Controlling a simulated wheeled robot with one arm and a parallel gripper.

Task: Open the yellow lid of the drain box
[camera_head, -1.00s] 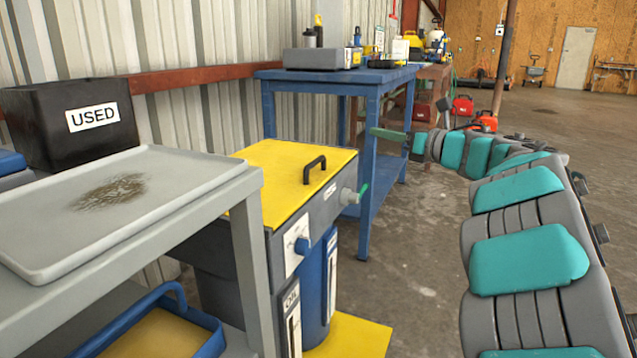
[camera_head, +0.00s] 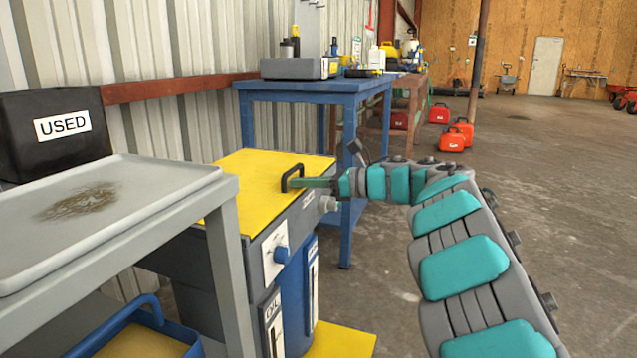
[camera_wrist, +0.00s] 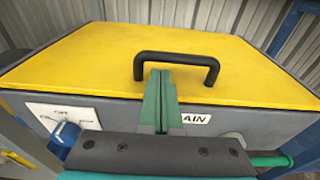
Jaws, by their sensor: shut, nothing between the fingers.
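The drain box (camera_head: 262,249) is grey with a flat yellow lid (camera_head: 245,185) that lies closed on top. A black handle (camera_head: 287,177) stands near the lid's front edge; it also shows in the wrist view (camera_wrist: 207,61). My gripper (camera_head: 299,182) is at the handle, its green fingers shut with nothing between them. In the wrist view the fingertips (camera_wrist: 160,73) overlap the left part of the handle. I cannot tell whether they touch it or reach under its bar.
A grey cart (camera_head: 212,182) with a tray stands close at the left, with a black "USED" bin (camera_head: 40,150) behind it. A blue table (camera_head: 300,87) stands behind the box. Open concrete floor lies to the right, with red cans (camera_head: 452,138) farther back.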

